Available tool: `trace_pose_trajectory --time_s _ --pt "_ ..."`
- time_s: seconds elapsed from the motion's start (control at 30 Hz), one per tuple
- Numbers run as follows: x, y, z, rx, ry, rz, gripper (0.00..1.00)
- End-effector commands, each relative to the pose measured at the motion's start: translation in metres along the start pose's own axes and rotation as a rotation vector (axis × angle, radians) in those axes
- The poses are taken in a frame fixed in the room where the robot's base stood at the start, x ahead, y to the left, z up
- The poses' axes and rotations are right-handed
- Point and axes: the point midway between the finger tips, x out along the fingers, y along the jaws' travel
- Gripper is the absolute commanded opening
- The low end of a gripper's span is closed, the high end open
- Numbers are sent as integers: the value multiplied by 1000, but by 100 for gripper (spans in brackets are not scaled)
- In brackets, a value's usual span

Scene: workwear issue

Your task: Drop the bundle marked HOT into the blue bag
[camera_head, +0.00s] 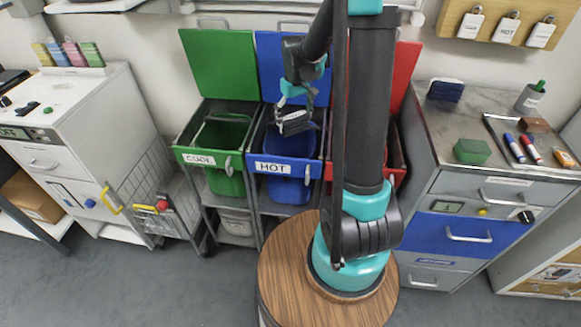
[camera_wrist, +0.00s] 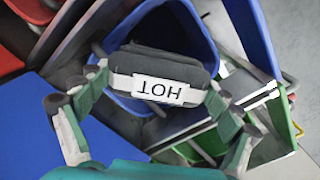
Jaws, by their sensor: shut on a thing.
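My gripper (camera_head: 296,106) is shut on a dark bundle (camera_head: 294,124) with a white label. In the wrist view the bundle (camera_wrist: 186,66) sits between the fingers, and its label reads HOT, upside down. The blue bag (camera_head: 292,180) hangs in the middle bin, whose front plate reads HOT and whose blue lid stands open behind. The bundle is above the bag's open mouth. In the wrist view the blue bag (camera_wrist: 211,52) surrounds the bundle from below, partly hidden by it and my fingers.
A green bag (camera_head: 223,150) in a bin marked COOL stands to the left. A red bin (camera_head: 397,150) stands to the right, largely hidden by my arm. A drawer cabinet (camera_head: 465,160) with pens and a green block is at far right. A wire basket (camera_head: 150,205) is left.

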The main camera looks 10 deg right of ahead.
Motion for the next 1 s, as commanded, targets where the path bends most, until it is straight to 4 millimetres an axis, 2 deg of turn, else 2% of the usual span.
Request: trace_pose_trajectory --time_s 0.3,0.33,0.4,0.77,0.87,1.0 --pt "2 0 0 0 0 0 57" --pt "2 0 0 0 0 0 93" --pt "2 0 0 0 0 0 100" --pt "1 0 0 0 0 0 100" --pt "-6 0 0 0 0 0 100" --pt "-26 0 0 0 0 0 100"
